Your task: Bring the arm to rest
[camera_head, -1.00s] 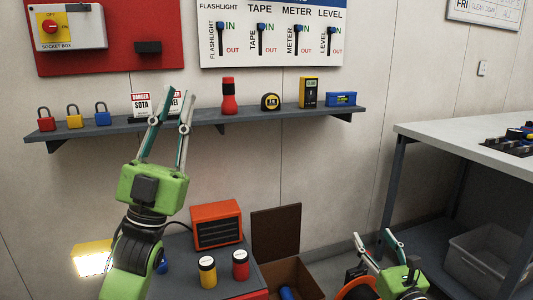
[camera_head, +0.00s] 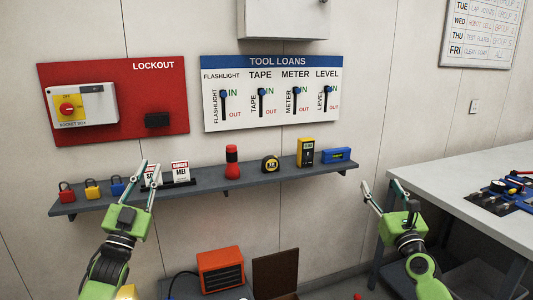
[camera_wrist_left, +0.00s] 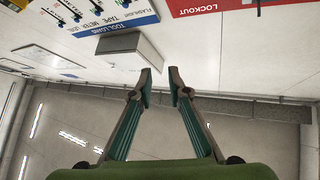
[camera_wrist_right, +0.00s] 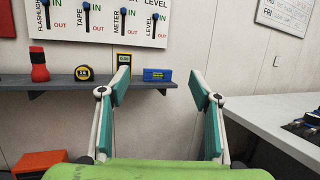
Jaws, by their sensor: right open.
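My left gripper (camera_head: 149,165) is raised in front of the shelf's left part in the head view, near the two danger signs (camera_head: 180,172), and overlaps one of them in the picture. Its fingers lean inward with a narrow empty gap between the tips, as the left wrist view (camera_wrist_left: 160,76) shows. My right gripper (camera_head: 380,183) points up just right of the shelf's right end, beside the workbench. Its fingers are wide apart and empty in the right wrist view (camera_wrist_right: 160,85).
The wall shelf (camera_head: 215,186) holds padlocks (camera_head: 92,190), a red flashlight (camera_head: 232,162), a tape (camera_head: 270,164), a meter (camera_head: 305,152) and a blue level (camera_head: 337,155). A workbench (camera_head: 475,172) stands at right. An orange heater-like box (camera_head: 220,270) is below.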

